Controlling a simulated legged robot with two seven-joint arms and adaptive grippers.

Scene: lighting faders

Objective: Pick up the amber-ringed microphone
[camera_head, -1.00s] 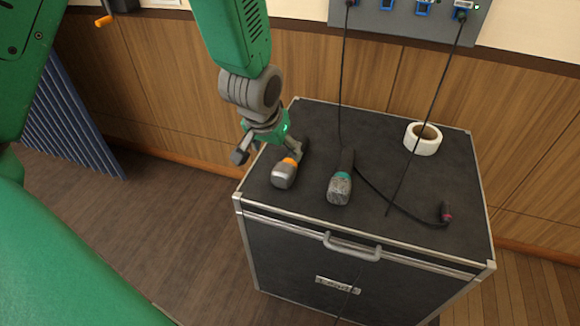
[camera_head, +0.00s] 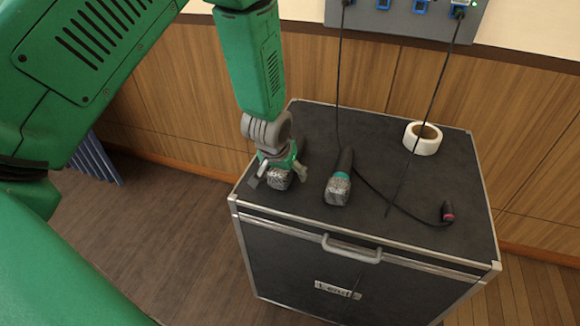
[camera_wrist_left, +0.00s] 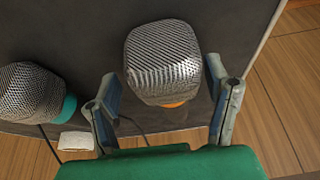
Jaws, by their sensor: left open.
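The amber-ringed microphone (camera_head: 279,181) lies on the black case top near its left edge, its body mostly hidden under my left gripper (camera_head: 276,176). In the left wrist view its silver mesh head (camera_wrist_left: 162,60) and a sliver of amber ring (camera_wrist_left: 174,104) show. My left gripper (camera_wrist_left: 168,92) is open, with one finger on each side of the microphone, and I see clear gaps to both fingers. A teal-ringed microphone (camera_head: 338,188) lies to the right, also in the left wrist view (camera_wrist_left: 32,92). My right gripper is not in view.
The black case (camera_head: 400,180) has metal edges and a front handle (camera_head: 352,250). A white tape roll (camera_head: 423,138) sits at its back right. Cables hang from the wall panel (camera_head: 410,22), and a connector (camera_head: 447,211) lies on the case's right side.

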